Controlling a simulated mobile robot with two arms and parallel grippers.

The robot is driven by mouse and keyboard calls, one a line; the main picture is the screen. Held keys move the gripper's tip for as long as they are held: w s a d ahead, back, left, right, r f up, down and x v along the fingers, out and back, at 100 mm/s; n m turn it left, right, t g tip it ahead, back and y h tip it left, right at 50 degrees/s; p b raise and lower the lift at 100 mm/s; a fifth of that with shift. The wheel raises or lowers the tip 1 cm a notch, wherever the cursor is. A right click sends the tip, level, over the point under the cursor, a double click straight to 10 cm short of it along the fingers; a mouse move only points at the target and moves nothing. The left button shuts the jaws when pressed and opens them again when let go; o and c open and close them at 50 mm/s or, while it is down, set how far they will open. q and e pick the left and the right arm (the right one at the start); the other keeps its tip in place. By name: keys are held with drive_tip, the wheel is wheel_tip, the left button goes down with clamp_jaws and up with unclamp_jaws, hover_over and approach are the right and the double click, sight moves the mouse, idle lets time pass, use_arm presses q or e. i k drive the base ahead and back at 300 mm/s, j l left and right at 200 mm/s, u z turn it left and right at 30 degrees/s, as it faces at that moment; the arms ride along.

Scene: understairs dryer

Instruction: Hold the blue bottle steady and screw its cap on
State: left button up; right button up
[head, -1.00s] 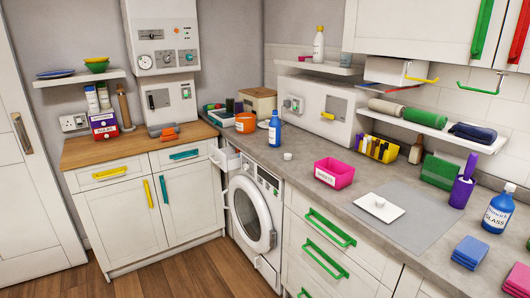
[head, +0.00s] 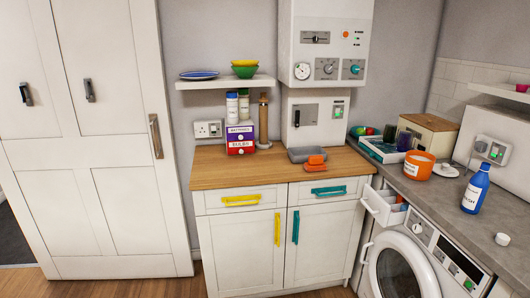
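The blue bottle (head: 475,190) with a white label stands upright on the grey worktop at the right, above the washing machine. Neither of my grippers is in view.
An orange tub (head: 419,165) and a small white dish (head: 446,170) stand behind the bottle. The detergent drawer (head: 384,207) of the washing machine (head: 402,267) sticks out below the worktop. A wooden-topped cabinet (head: 240,171) stands left. Floor shows at the bottom.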

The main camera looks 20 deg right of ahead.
sight(479, 184)
drive_tip(key=i+j+z, duration=0.1)
drive_tip(key=i+z, duration=0.3)
drive_tip(key=i+j+z, duration=0.2)
drive_tip(key=i+z, duration=0.2)
drive_tip(key=i+j+z, duration=0.1)
drive_tip(key=z, duration=0.4)
drive_tip(key=i+j+z, duration=0.2)
drive_tip(key=z, duration=0.3)
drive_tip(key=i+j+z, duration=0.2)
drive_tip(key=z, duration=0.3)
drive_tip(key=j+z, duration=0.35)
drive_tip(key=z, duration=0.15)
drive_tip(key=i+j+z, duration=0.15)
drive_tip(key=j+z, duration=0.15)
drive_tip(key=z, duration=0.15)
drive_tip(key=j+z, duration=0.35)
drive_tip(key=z, duration=0.15)
drive_tip(key=i+j+z, duration=0.1)
drive_tip(key=j+z, duration=0.65)
drive_tip(key=z, duration=0.2)
drive_tip(key=k+j+z, duration=0.1)
drive_tip(key=j, duration=0.2)
drive_tip(key=k+j, duration=0.1)
drive_tip(key=j, duration=0.2)
drive_tip(key=i+z, duration=0.05)
